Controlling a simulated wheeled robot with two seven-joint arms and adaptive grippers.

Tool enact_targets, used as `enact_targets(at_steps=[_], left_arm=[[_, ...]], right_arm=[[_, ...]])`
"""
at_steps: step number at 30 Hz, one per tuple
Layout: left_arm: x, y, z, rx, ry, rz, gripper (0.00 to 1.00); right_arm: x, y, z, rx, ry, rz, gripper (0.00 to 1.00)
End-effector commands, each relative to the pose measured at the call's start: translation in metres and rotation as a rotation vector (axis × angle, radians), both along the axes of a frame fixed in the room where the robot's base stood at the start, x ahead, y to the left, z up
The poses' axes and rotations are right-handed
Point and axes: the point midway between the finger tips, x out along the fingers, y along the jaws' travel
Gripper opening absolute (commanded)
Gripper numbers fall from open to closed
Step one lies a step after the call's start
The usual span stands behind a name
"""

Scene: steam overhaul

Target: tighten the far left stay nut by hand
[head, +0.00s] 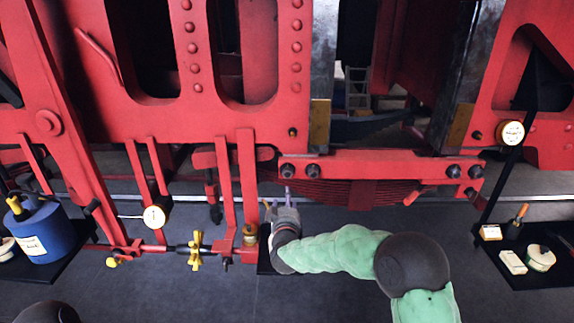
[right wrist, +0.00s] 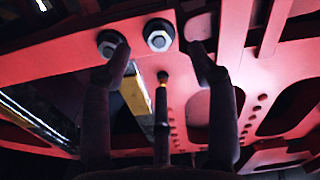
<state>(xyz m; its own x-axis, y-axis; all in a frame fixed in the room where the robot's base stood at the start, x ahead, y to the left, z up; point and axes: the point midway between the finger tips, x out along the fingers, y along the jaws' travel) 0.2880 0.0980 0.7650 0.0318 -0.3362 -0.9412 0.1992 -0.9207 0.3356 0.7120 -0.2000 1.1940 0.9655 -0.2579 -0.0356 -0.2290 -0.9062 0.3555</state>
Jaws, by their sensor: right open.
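A red bar (head: 380,166) carries two dark stay nuts at its left end, the far left nut (head: 287,170) and its neighbour (head: 313,171). In the right wrist view, which is turned over, the far left nut (right wrist: 158,36) is on the right and the neighbour (right wrist: 108,42) on the left. My right gripper (head: 278,198) is just below the far left nut in the head view. In the wrist view my right gripper (right wrist: 160,58) is open and empty, its fingertips either side of the far left nut. Contact is not visible. My left gripper is out of view.
Two more nuts (head: 454,171) sit at the bar's right end. Dial gauges (head: 154,217) (head: 512,133) stand at both sides. A blue container (head: 37,232) is at left; small tins (head: 540,258) lie on a dark tray at right. Red uprights (head: 248,185) stand left of my gripper.

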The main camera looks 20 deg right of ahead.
Motion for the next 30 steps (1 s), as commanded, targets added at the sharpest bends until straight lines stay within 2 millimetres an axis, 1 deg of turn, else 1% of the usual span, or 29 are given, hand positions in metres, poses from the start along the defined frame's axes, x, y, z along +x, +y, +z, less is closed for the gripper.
enact_targets(at_steps=[1,4,8,15,21,25,30], left_arm=[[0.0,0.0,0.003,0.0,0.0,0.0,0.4],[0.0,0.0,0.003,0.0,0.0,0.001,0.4],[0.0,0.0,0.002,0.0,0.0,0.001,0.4],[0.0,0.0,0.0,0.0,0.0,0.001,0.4],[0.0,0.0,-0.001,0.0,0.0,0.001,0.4],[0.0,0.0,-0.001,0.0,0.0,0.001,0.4],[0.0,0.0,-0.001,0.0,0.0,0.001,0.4]], right_arm=[[0.001,-0.001,0.013,-0.009,-0.017,-0.01,0.59],[0.005,-0.004,0.021,-0.02,-0.031,-0.019,0.59],[0.018,-0.008,0.02,-0.02,-0.031,-0.022,0.59],[0.057,-0.02,0.019,-0.019,-0.031,-0.022,0.59],[0.085,-0.027,0.019,-0.02,-0.03,-0.019,0.59],[0.097,-0.03,0.019,-0.019,-0.029,-0.019,0.59],[0.104,-0.033,0.019,-0.019,-0.029,-0.019,0.59]])
